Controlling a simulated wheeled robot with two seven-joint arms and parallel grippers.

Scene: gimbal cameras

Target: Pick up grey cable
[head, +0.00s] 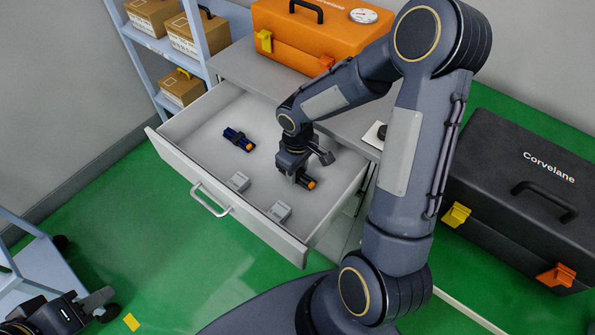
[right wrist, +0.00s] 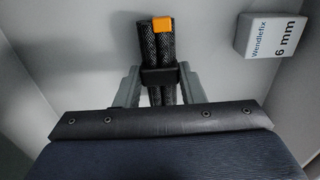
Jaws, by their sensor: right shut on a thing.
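The grey cable (right wrist: 158,45) is a folded dark grey braided bundle with a black band and an orange end. It lies between the fingers of my right gripper (right wrist: 158,88), which is shut on it near the band. In the head view, my right gripper (head: 295,172) is low inside the open drawer, and the cable's orange end (head: 310,184) shows beside it. The rest of the cable is hidden there by the gripper. I cannot tell if the cable touches the drawer floor. My left gripper (head: 100,304) is at the lower left, away from the drawer; its jaws are unclear.
The open drawer (head: 180,152) also holds a blue-black cable bundle (head: 239,139) and two small grey boxes (head: 238,181) (head: 279,212). One labelled box (right wrist: 268,36) is right of the cable. An orange case (head: 300,45) stands behind; a black case (head: 515,190) stands right.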

